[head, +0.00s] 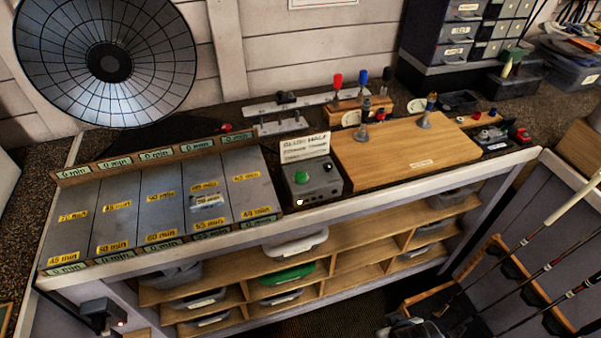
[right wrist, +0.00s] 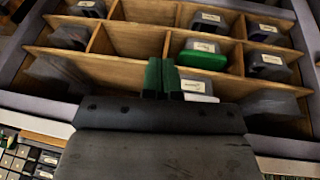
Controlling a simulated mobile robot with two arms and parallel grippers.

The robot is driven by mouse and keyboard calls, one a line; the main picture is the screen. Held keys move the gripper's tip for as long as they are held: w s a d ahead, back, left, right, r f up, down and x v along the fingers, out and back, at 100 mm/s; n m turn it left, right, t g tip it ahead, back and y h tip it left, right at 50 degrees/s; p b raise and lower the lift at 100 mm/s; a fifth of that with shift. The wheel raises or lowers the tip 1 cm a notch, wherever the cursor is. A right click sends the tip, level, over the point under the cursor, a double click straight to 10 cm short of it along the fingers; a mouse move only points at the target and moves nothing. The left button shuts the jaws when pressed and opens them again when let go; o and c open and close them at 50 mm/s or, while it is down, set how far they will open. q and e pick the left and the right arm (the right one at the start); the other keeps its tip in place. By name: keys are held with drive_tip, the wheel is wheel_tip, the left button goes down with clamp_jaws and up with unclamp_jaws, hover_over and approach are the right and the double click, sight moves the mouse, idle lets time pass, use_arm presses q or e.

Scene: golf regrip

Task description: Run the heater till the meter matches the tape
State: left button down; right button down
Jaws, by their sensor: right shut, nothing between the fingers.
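A large dark dish with a wire grille (head: 105,62), which looks like the heater, stands at the back left. A grey control box (head: 318,190) has a green button (head: 301,177), a black knob and a small pale light. A white card (head: 304,146) stands behind it, its writing unreadable. Grey panels (head: 140,226) carry several yellow tape labels (head: 161,236) with minutes, and one white label (head: 208,202). I cannot pick out a meter reading. My right gripper (right wrist: 160,78) has green fingertips, shut and empty, in front of the shelves. My left gripper is not in view.
A wooden board (head: 395,155) with metal posts lies right of the control box. Shelves (head: 340,245) with bins, one with a green lid (head: 288,274), are below the bench. Golf clubs (head: 530,270) lean at the right. A dark box with a red light (head: 103,312) is at lower left.

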drive_tip(key=w+a+r+n+t+y, duration=0.1)
drive_tip(key=w+a+r+n+t, duration=0.3)
drive_tip(key=w+r, duration=0.45)
drive_tip(key=w+a+r+n+t+y, duration=0.15)
drive_tip(key=w+r+n+t, duration=0.4)
drive_tip(key=r, duration=0.65)
drive_tip(key=w+a+r+n+t, duration=0.35)
drive_tip(key=w+r+t, duration=0.3)
drive_tip(key=r, duration=0.35)
drive_tip(key=w+a+r+n+g+y, duration=0.1)
drive_tip(key=a+r+n+g+y, duration=0.2)
drive_tip(key=a+n+g+y, duration=0.9)
drive_tip(key=w+a+r+n+g+y, duration=0.1)
drive_tip(key=a+r+n+y, duration=0.35)
drive_tip(key=n, duration=1.45)
drive_tip(key=w+d+f+n+g+h, duration=0.2)
drive_tip(key=w+d+f+n+h, duration=0.3)
drive_tip(key=n+h, duration=0.5)
drive_tip(key=w+f+h, duration=0.1)
drive_tip(key=w+f, duration=0.1)
drive_tip(key=w, duration=0.1)
drive_tip(key=shift+d+g, duration=0.15)
drive_tip(key=shift+g, duration=0.25)
